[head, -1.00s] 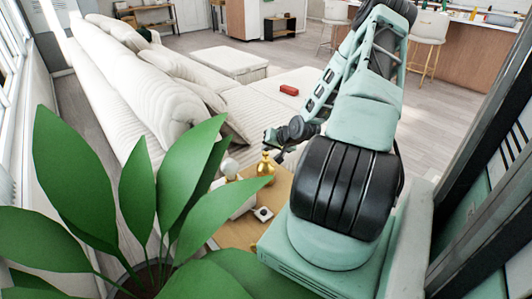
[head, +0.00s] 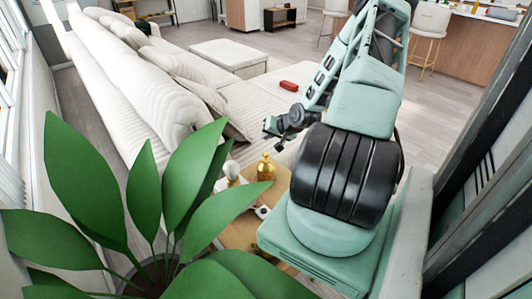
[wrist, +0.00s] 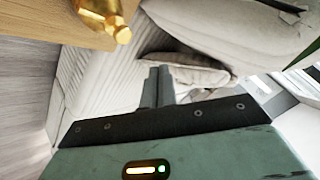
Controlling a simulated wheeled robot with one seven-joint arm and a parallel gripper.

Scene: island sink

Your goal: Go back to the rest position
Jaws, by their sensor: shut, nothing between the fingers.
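My gripper (wrist: 159,84) shows in the wrist view with its two grey fingers together, shut and empty. The sofa and its cushions lie beyond the fingertips, apart from them. In the head view my gripper (head: 270,127) shows small and dark, partly hidden by my folded arm, between the side table and the white sofa (head: 147,83). The fingers are too small to make out there.
A large green plant (head: 190,195) fills the lower left. A wooden side table (head: 240,235) beside it holds a gold bottle (head: 266,168) and white items. A red object (head: 289,86) lies on the sofa. Floor (head: 420,130) to the right is clear.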

